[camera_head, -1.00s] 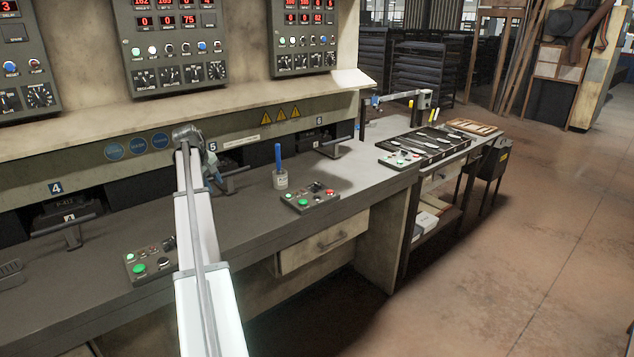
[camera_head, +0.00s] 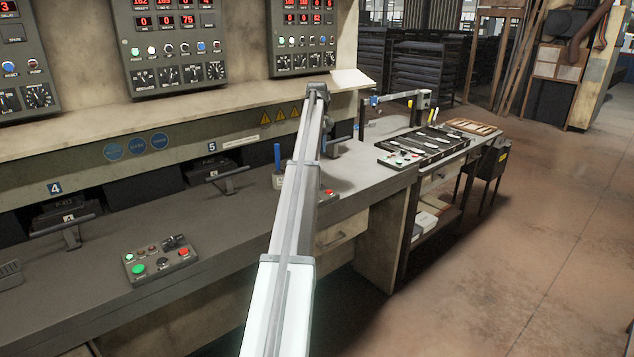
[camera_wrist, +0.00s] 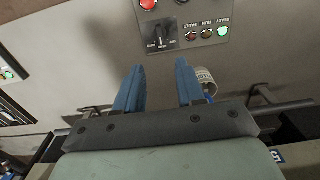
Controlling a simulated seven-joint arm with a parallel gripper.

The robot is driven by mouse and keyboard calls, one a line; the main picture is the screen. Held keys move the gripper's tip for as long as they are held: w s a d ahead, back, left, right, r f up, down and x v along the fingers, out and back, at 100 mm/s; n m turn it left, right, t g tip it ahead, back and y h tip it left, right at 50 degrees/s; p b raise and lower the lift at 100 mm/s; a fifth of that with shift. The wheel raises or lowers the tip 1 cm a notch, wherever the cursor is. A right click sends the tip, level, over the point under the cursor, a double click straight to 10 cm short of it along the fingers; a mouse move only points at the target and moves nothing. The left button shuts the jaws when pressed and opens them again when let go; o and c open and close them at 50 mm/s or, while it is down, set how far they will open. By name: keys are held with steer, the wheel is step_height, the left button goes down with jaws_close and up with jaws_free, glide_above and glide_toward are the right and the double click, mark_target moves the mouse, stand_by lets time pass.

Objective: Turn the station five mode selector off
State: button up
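The station five control box shows in the wrist view (camera_wrist: 185,20) as a grey panel with a black mode selector knob (camera_wrist: 160,38), a red button and small indicator lamps. The knob's exact setting is too small to read. In the head view my arm covers most of this box; its red button (camera_head: 329,194) shows at the right of the arm. My gripper (camera_wrist: 158,68) has two blue fingers, spread apart and empty. In the wrist view the knob appears beyond the gap between the fingertips, apart from them. In the head view the gripper is mostly hidden by my arm.
A white cup (camera_wrist: 206,80) with a blue item stands close beside the right finger in the wrist view. Another control box (camera_head: 160,262) sits at the left on the bench. The station five fixture (camera_head: 228,183) stands behind. A tool tray (camera_head: 428,148) lies at the right.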

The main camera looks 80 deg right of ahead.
step_height(320, 180, down, 14)
steer(key=shift+r, duration=0.15)
stand_by(0.5)
steer(key=shift+c, duration=0.2)
jaws_close()
